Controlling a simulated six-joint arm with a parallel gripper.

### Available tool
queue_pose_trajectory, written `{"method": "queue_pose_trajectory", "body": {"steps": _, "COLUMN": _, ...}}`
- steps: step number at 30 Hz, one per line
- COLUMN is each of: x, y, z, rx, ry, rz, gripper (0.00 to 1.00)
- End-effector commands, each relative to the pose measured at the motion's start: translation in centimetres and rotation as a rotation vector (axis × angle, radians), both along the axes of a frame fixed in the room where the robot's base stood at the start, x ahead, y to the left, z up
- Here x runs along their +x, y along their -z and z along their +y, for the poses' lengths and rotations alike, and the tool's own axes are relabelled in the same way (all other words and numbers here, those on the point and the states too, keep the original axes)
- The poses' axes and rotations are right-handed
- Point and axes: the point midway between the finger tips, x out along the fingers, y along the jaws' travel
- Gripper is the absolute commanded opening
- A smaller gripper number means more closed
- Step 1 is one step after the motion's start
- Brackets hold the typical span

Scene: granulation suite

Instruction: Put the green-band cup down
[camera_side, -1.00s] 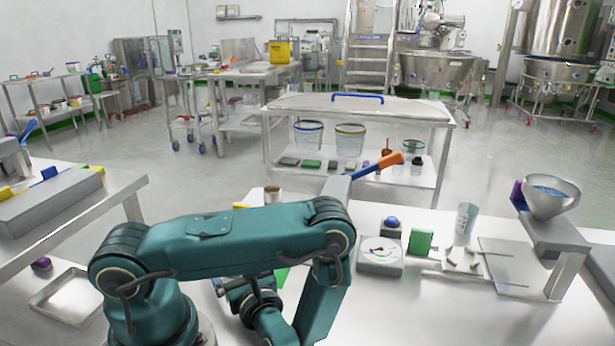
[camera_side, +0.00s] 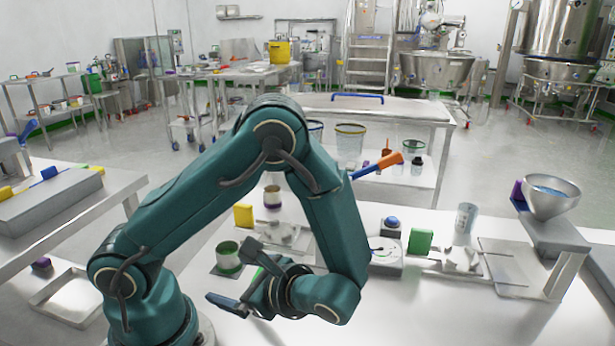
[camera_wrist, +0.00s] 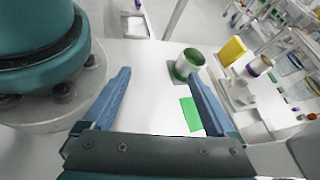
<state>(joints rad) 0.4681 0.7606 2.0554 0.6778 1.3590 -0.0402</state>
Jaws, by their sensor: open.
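The green-band cup (camera_side: 229,257) stands upright on a small dark square mat (camera_side: 219,272) on the white table. In the wrist view the cup (camera_wrist: 187,65) is beyond the fingertips, nearer the right finger, and apart from both. My gripper (camera_side: 229,275) is open and empty at the front of the cup in the side view. Its two blue fingers (camera_wrist: 160,85) are spread wide in the wrist view, with bare table and part of a flat green patch (camera_wrist: 191,114) between them.
A yellow block (camera_side: 243,216), a purple-band cup (camera_side: 272,197), a dial scale (camera_side: 386,256), a green block (camera_side: 420,241) and a clear beaker (camera_side: 466,218) stand on the table. A funnel on a stand (camera_side: 551,197) is at the right.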

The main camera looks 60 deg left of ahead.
Motion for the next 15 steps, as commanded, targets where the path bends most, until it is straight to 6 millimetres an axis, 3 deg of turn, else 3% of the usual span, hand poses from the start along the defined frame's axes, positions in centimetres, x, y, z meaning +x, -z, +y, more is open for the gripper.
{"method": "queue_pose_trajectory", "body": {"steps": 15, "x": 0.4, "y": -4.7, "z": -5.5, "rx": -0.587, "ry": -0.467, "rz": -0.656, "gripper": 0.91}}
